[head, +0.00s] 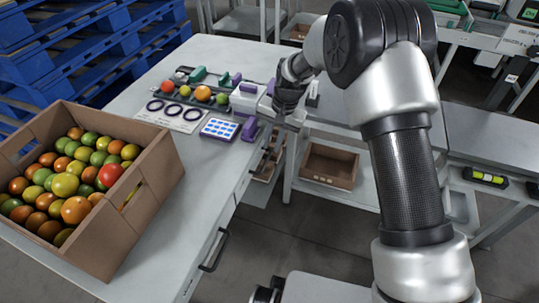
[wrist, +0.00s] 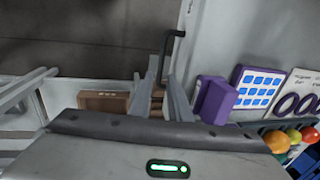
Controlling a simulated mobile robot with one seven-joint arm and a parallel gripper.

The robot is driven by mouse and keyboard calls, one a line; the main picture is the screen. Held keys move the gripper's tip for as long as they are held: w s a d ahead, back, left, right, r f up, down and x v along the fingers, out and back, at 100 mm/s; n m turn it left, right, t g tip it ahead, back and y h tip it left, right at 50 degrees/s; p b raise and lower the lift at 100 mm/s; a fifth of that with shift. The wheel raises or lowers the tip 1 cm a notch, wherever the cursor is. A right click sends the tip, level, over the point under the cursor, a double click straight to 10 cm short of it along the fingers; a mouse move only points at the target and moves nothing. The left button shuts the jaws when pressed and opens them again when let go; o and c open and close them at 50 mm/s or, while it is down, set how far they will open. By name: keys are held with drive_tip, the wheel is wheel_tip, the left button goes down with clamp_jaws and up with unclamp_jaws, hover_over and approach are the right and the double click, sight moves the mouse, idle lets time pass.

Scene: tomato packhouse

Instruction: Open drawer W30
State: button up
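The worktable (head: 225,60) has drawers along its right side. A black bar handle (head: 213,250) sits on the nearer drawer front. A farther handle, partly hidden behind my gripper, shows in the wrist view (wrist: 172,52). I cannot read any W30 label, so I cannot tell which drawer is W30. My gripper (head: 274,145) is low beside the table's right side, near the far handle. In the wrist view its two fingers (wrist: 164,85) are apart, with the lower end of the black handle seen between their tips. I cannot tell whether they touch it.
A cardboard box of tomatoes (head: 150,195) stands on the table's near left. A brown crate (head: 329,166) sits low beyond the gripper. Floor beside the drawers is clear.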

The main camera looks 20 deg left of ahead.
sight(268, 157)
drive_tip(key=f, duration=0.2)
drive_tip(key=a+f, duration=0.1)
drive_tip(key=f, duration=0.2)
drive_tip(key=shift+b, duration=0.4)
clamp_jaws()
